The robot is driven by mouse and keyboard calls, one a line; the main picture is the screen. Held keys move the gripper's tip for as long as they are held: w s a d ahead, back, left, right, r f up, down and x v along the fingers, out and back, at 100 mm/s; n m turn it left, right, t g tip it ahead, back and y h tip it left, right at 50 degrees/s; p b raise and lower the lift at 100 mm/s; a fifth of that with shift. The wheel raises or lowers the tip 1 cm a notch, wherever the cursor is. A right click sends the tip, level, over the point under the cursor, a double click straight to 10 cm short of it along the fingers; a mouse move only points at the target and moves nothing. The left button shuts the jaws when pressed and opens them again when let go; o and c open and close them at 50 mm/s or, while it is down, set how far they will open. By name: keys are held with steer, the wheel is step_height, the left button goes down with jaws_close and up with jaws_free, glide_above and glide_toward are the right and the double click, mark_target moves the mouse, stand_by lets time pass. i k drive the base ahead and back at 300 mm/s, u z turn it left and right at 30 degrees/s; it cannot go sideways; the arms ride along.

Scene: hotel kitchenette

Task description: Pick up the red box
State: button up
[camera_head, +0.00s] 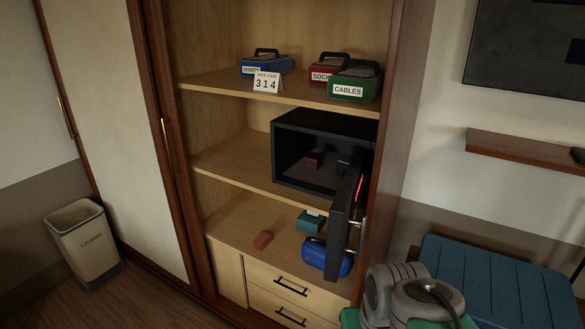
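A red box (320,68) with a dark lid, a handle and a white label starting "SOCK" stands on the upper shelf of the open cupboard. The green box (366,93) labelled "CABLES" stands in front of its right side and hides part of it. A small dark red block (313,159) sits inside the open black safe on the shelf below. Grey links of my arm show at the bottom right, away from the shelves. My gripper's fingers are not in view.
A blue box (265,66) and a "314" card (267,83) stand left on the upper shelf. The safe door (340,225) swings outward. An orange block (263,240), teal box (310,222) and blue case (325,259) lie below. A laundry bin (85,240) stands left, a blue bench (500,285) right.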

mark_target(313, 161)
steer(key=u, duration=0.15)
steer(key=k, duration=0.35)
steer(key=u, duration=1.6)
steer(key=i, duration=1.9)
steer(key=z, duration=1.15)
steer(key=i, duration=0.7)
steer(key=z, duration=0.7)
